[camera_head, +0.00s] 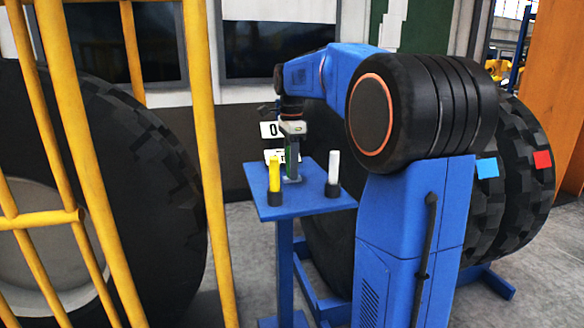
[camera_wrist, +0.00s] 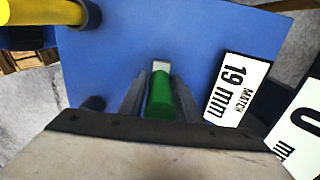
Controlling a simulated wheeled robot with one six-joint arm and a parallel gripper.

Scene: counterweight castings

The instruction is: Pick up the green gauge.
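The green gauge (camera_wrist: 160,98) stands between the two grey fingers of my gripper (camera_wrist: 160,92) in the wrist view. The fingers flank it closely on both sides; whether they touch it is not clear. In the head view my gripper (camera_head: 291,155) points straight down over the blue stand (camera_head: 310,203), and a sliver of the green gauge (camera_head: 287,160) shows beside the fingers. Its lower end is hard to make out. The gauge appears upright at the stand's middle.
A yellow gauge (camera_head: 274,173) and a white gauge (camera_head: 334,167) stand in dark holders near the stand's front. A card reading "MATCH 19 mm" (camera_wrist: 237,90) lies right of the fingers in the wrist view.

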